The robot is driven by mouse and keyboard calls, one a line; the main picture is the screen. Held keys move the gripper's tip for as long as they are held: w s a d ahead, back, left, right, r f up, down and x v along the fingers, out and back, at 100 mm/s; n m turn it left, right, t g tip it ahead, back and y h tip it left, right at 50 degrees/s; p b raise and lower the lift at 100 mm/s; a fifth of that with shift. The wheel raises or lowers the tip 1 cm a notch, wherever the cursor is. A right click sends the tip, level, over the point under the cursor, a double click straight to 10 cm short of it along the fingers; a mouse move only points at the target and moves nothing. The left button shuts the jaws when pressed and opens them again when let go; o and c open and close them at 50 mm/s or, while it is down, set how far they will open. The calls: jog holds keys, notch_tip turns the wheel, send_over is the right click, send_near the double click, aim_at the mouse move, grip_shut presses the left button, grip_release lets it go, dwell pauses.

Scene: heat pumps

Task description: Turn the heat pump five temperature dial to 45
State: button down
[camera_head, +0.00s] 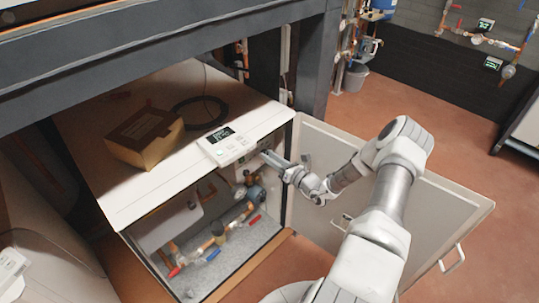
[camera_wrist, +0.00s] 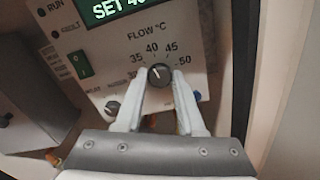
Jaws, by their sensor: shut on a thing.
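The temperature dial (camera_wrist: 158,76) is a small black round knob under "FLOW °C", on a grey panel (camera_wrist: 192,42) inside the heat pump. Marks from about 35 to 50 ring it. Its pale pointer line is small and seems to point up, nearest 40. The green display (camera_wrist: 115,8) above reads "SET 4" with its last digit unclear. My gripper (camera_wrist: 161,78) has one pale finger on each side of the dial and is shut on it. In the head view my gripper (camera_head: 272,158) reaches into the open front of the white heat pump (camera_head: 185,83); the dial is hidden there.
The open door (camera_head: 440,205) stands right of the cabinet, beside my arm. A cardboard box (camera_head: 145,137) and a white controller (camera_head: 227,144) lie on top. Pipes and valves (camera_head: 218,235) fill the lower cabinet.

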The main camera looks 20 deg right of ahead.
jog(key=shift+f+m+p, duration=0.1)
jog(key=shift+m+p, duration=0.9)
jog(key=shift+m, duration=4)
jog(key=c, duration=0.5)
grip_release()
jog(key=p+v, duration=0.2)
jog(key=v, duration=1.5)
jog(key=shift+s+d+p, duration=0.1)
jog(key=shift+s+p, duration=0.1)
jog(key=shift+p, duration=0.15)
jog(key=shift+r, duration=0.2)
